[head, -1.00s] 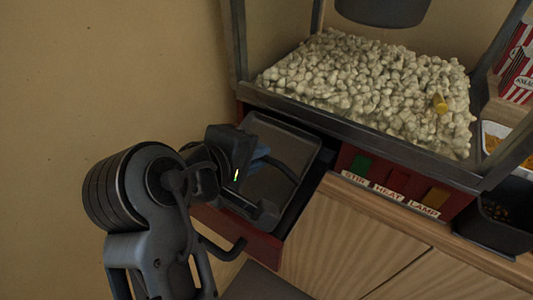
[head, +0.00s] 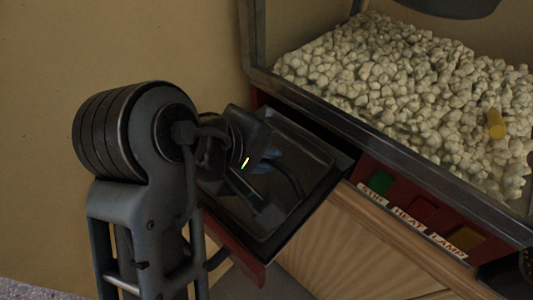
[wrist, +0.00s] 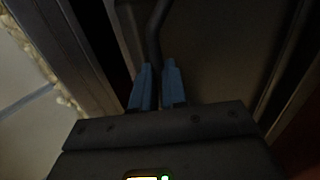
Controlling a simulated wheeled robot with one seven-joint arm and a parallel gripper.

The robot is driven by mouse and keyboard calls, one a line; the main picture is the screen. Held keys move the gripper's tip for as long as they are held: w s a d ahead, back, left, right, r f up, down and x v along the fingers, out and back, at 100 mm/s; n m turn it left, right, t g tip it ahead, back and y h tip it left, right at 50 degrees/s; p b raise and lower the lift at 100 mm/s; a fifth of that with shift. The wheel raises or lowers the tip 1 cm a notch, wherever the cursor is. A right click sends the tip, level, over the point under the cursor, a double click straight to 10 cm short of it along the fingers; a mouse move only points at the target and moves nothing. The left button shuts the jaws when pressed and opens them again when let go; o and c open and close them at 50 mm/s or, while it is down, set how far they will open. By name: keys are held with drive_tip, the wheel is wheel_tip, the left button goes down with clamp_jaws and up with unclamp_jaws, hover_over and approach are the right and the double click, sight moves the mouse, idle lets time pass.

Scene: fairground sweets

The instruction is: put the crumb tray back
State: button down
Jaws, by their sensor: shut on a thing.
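The crumb tray (head: 310,149) is a dark, shallow metal tray with a raised rim. It lies in or just over the pulled-out red-fronted drawer (head: 232,246) below the popcorn case; I cannot tell whether it is fully seated. My gripper (head: 266,160) is over the tray, with its blue fingertips low inside the rim. In the wrist view my gripper (wrist: 157,88) is shut on a thin dark curved bar (wrist: 154,45), which looks like the tray's handle. My wrist hides the tray's left part.
The popcorn case (head: 400,145), full of popcorn with a yellow piece on top, stands above and behind the drawer. Green, red and yellow buttons (head: 422,212) with labels sit right of the opening. A wooden cabinet front (head: 345,240) is below. A plain wall is at left.

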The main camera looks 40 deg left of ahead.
drive_tip(key=c, duration=1.2)
unclamp_jaws()
drive_tip(key=shift+o, duration=0.2)
drive_tip(key=v, duration=1.2)
